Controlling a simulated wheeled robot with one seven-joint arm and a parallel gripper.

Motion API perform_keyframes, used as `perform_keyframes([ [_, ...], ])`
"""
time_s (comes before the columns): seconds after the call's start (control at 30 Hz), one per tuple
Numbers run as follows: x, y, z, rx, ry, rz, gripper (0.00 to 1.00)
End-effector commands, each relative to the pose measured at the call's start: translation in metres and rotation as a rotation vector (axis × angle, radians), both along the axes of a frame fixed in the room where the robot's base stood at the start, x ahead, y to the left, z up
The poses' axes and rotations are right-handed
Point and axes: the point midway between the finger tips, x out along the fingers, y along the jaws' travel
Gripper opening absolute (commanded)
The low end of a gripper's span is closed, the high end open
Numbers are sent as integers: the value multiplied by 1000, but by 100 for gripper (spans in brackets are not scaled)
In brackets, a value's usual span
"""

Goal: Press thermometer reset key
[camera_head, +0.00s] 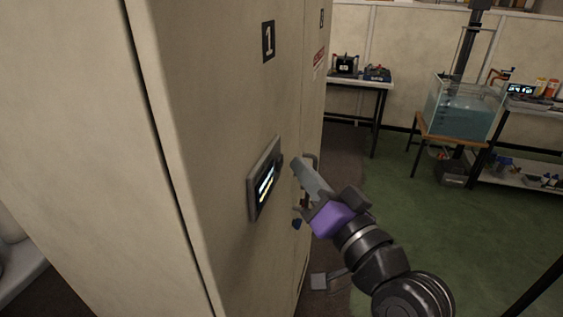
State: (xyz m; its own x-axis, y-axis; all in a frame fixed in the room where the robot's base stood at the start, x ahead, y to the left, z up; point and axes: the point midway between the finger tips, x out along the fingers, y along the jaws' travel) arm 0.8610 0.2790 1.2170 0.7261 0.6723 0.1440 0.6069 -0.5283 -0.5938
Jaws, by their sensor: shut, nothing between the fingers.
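The thermometer panel (265,181) is a dark-framed display with lit white and yellow lines. It is mounted on the face of the tall beige cabinet (215,90), below a black label with a "1". My gripper (297,163) is shut and empty, with its tip just right of the panel's right edge. I cannot tell whether the tip touches anything. The reset key is too small or too hidden to make out; a dark bit shows at the panel's right edge near the fingertip.
A cabinet handle (311,160) is close behind my gripper. A table with devices (365,81) stands at the back. A glass water tank (463,108) on a wooden stand and a shelf rack (520,175) are at the right. The green floor (430,225) between is open.

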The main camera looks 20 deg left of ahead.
Motion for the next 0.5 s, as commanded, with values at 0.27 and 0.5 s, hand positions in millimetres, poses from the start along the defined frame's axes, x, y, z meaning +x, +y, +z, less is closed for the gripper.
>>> perform_keyframes([
  [0.27, 0, 0, 0, 0, 0, 0, 0],
  [0.5, 0, 4, 0, 0, 1, 1, 0],
])
